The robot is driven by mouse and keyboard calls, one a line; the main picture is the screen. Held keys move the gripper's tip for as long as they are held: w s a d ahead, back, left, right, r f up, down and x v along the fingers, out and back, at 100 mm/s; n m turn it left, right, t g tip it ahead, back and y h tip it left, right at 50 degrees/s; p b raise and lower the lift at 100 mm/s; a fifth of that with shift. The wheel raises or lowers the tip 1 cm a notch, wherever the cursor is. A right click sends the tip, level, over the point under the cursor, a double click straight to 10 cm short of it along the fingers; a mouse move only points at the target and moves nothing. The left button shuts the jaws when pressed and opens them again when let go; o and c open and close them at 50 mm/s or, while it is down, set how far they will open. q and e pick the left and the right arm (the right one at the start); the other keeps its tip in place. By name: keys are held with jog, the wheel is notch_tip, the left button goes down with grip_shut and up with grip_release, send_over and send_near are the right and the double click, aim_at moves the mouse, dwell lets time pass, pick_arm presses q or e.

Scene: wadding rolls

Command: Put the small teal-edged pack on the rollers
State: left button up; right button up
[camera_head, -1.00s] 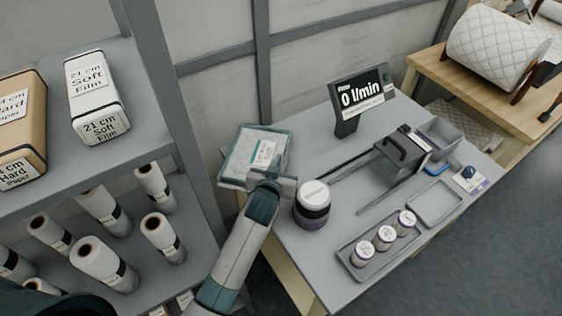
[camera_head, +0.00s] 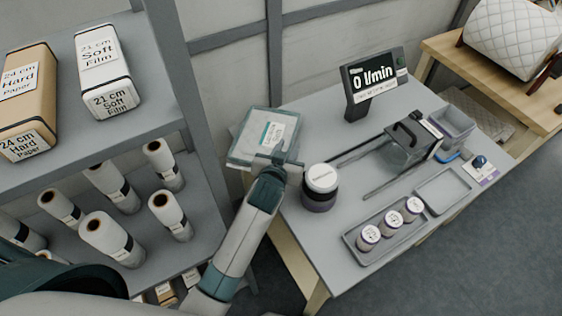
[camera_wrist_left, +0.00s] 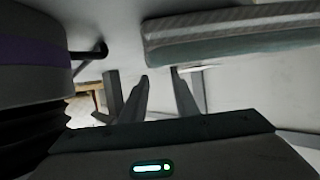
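The teal-edged pack (camera_head: 250,142), flat and clear-topped with a white label, is at the far left corner of the grey table (camera_head: 325,245) in the head view. Its edge shows above my fingers in the left wrist view (camera_wrist_left: 235,45). My left gripper (camera_head: 280,163) is at the pack's near edge, overlapping it in the head view. In the left wrist view its two fingers (camera_wrist_left: 160,78) are a little apart, with nothing seen between them. Whether they touch the pack is unclear. I cannot clearly pick out the rollers. My right gripper is not in view.
A white-lidded jar (camera_head: 320,187) stands close right of my left gripper. Behind are a display (camera_head: 374,82) and a railed device (camera_head: 408,145). A tray with small jars (camera_head: 387,231) lies in front. A shelf (camera_head: 165,117) with boxes and rolls stands left.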

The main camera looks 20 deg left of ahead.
pick_arm(q)
jog(key=b+v, duration=0.1)
jog(key=v, duration=0.8)
jog(key=shift+s+r, duration=0.15)
jog(key=shift+s, duration=0.1)
